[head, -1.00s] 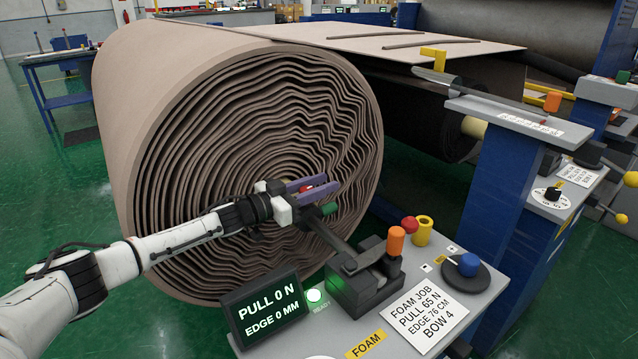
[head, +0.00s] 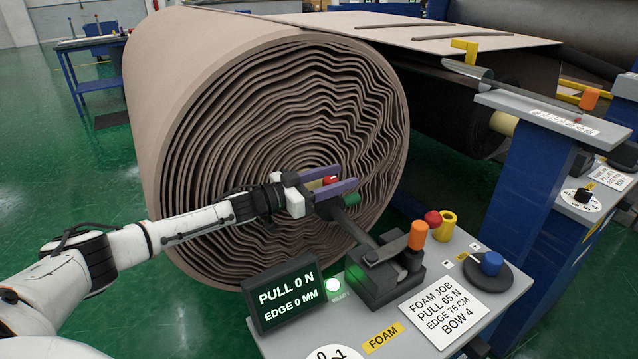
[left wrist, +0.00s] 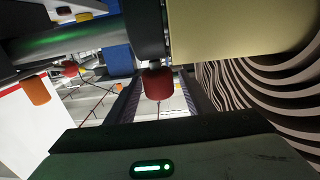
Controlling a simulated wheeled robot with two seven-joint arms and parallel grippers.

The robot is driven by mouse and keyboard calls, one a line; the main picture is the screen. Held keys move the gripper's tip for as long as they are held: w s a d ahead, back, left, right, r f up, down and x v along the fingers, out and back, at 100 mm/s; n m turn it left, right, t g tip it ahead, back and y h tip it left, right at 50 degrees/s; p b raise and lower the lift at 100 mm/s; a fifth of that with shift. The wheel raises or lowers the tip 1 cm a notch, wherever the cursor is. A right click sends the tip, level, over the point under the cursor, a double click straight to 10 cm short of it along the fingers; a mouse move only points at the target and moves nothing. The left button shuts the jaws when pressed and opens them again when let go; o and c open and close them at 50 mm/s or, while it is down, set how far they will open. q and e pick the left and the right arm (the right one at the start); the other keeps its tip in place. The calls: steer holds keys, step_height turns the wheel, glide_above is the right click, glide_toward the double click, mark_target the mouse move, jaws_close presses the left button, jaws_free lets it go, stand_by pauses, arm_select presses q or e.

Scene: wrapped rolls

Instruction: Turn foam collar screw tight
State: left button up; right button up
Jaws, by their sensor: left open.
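The big foam roll (head: 280,130) shows its wavy end face; it also shows in the left wrist view (left wrist: 270,85). My left gripper (head: 340,179) is at the roll's centre with its two purple fingers open. A red screw knob (head: 329,181) shows between the fingers, apparently untouched. In the left wrist view the red knob (left wrist: 158,85) hangs below a dark collar (left wrist: 144,30) beside a pale yellow core (left wrist: 235,40). Whether a finger touches the knob cannot be told. The collar is mostly hidden in the head view. My right gripper is not in view.
A grey console (head: 480,245) stands in front, with a display (head: 285,296) reading PULL 0 N and EDGE 0 MM, a lit green light (head: 333,286), an orange handle (head: 418,234) and a blue knob (head: 491,263). A dark lever bracket (head: 385,278) reaches toward the roll.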

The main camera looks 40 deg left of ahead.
mark_target(324, 182)
arm_select(q)
steer(key=v, duration=0.8)
stand_by(0.4)
